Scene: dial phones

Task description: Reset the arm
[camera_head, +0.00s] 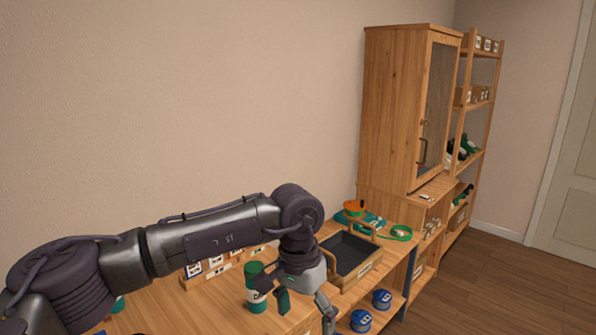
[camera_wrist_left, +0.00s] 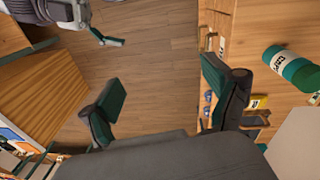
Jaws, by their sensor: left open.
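My left arm reaches in from the left in the head view. Its gripper (camera_head: 305,304) hangs at the front edge of the wooden workbench (camera_head: 190,305), fingers apart and nothing between them. The left wrist view shows the same open fingers (camera_wrist_left: 163,88) with wooden floor between them. A green canister with a white label (camera_head: 256,288) stands on the bench just left of the gripper, apart from it. The canister also shows at the right of the left wrist view (camera_wrist_left: 292,70). Part of what looks like my right gripper (camera_wrist_left: 108,38) shows at that view's upper left; its opening is unclear.
A black tray with a wooden frame (camera_head: 345,252) sits right of the gripper. Blue spools (camera_head: 381,299) lie on a lower shelf. A green cable coil (camera_head: 400,232) and an orange item (camera_head: 354,208) lie behind. A tall wooden cabinet (camera_head: 392,110) stands at the right.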

